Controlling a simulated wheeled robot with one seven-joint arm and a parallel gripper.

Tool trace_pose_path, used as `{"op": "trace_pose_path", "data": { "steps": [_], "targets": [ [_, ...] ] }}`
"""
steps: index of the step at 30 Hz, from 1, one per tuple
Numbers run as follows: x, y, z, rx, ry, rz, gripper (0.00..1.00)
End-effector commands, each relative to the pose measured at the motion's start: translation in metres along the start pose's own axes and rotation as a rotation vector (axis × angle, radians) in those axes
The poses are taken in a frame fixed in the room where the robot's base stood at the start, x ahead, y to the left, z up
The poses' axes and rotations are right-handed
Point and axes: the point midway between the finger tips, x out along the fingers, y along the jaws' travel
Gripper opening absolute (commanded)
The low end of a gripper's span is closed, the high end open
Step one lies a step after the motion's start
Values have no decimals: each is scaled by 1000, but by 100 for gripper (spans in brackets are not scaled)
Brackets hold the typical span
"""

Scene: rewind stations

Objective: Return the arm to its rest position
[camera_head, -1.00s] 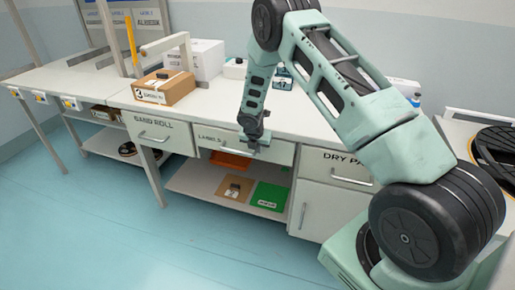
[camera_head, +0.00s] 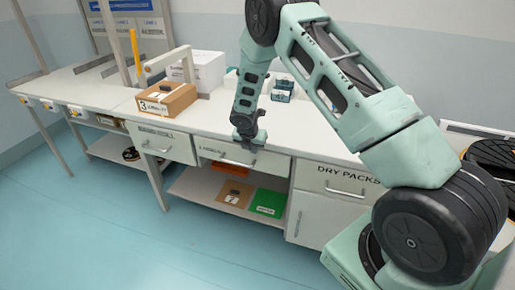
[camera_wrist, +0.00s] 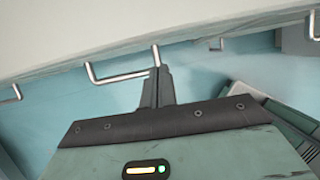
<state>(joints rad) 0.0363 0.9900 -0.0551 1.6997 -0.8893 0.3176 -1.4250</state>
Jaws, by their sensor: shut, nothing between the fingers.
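My arm (camera_head: 340,85) reaches from the lower right up over the bench and folds back down at its elbow. My gripper (camera_head: 247,143) hangs in front of the labels drawer (camera_head: 270,161), near the bench's front edge. In the wrist view my gripper (camera_wrist: 159,72) has its two dark fingers together with nothing between them. A bent metal drawer handle (camera_wrist: 118,78) shows just beyond the fingertips; I cannot tell whether they touch it.
The bench (camera_head: 300,132) carries a cardboard box (camera_head: 166,98), a white box (camera_head: 204,70) and small blue-grey containers (camera_head: 283,88). The dry packs drawer (camera_head: 335,182) is at the right. A shelf below holds a green sheet (camera_head: 269,202). The blue floor (camera_head: 90,230) in front is clear.

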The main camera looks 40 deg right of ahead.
Motion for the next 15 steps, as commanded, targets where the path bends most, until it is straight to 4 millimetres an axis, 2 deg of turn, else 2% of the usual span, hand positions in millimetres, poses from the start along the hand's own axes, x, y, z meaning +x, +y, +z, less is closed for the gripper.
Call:
{"op": "trace_pose_path", "data": {
  "steps": [1, 3, 11, 14, 15],
  "targets": [
    [-10, 1, 1, -1, 1, 0, 0],
    [-14, 2, -1, -1, 2, -1, 0],
    [-18, 5, -5, 11, 6, 2, 0],
    [-43, 14, -18, 89, 25, 16, 0],
    [-59, 19, -26, 144, 38, 23, 0]
  ]
}}
